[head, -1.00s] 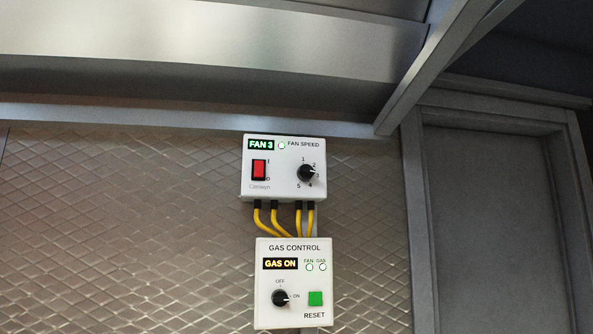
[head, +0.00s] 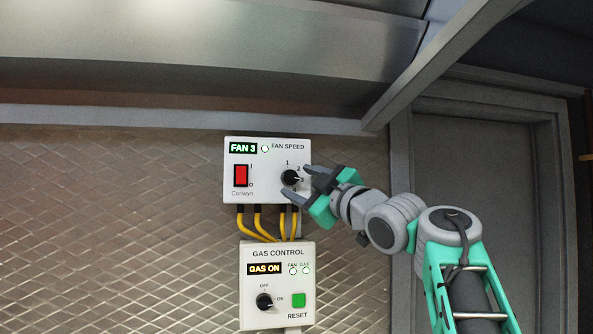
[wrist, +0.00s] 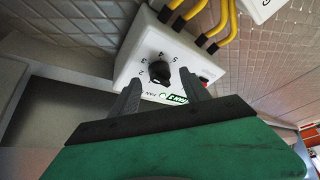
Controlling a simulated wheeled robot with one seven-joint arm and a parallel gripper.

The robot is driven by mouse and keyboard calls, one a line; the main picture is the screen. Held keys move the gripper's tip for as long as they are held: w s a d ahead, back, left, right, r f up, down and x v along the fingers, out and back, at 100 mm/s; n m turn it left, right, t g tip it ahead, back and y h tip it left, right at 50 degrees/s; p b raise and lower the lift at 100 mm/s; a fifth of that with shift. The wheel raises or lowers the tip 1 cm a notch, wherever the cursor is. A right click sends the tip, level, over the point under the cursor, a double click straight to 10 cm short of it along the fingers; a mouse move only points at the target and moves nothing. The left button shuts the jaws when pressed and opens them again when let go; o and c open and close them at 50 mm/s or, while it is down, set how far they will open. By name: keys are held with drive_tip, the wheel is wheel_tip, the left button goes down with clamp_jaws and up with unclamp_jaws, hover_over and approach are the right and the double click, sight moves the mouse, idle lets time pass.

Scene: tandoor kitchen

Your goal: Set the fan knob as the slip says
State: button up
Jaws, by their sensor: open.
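The fan speed box (head: 262,190) is white and fixed to the wall. Its black fan knob (head: 290,178) has numbers around it, and its pointer faces right, near 3. The green display (head: 243,148) reads FAN 3. My gripper (head: 298,182) is open, with its fingers reaching toward the knob from the right. In the wrist view my two fingers (wrist: 158,88) stand apart and the knob (wrist: 160,72) shows between and beyond them. I cannot tell whether they touch it. The slip is not in view.
A red rocker switch (head: 241,176) is on the box's left side. Below, yellow cables (head: 260,222) run to the gas control box (head: 277,300), which reads GAS ON and has a knob and a green reset button. A metal hood (head: 200,50) hangs above.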

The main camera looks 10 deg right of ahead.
drive_tip(key=shift+p+x, duration=0.35)
drive_tip(key=shift+x, duration=0.85)
drive_tip(key=shift+s, duration=0.1)
clamp_jaws()
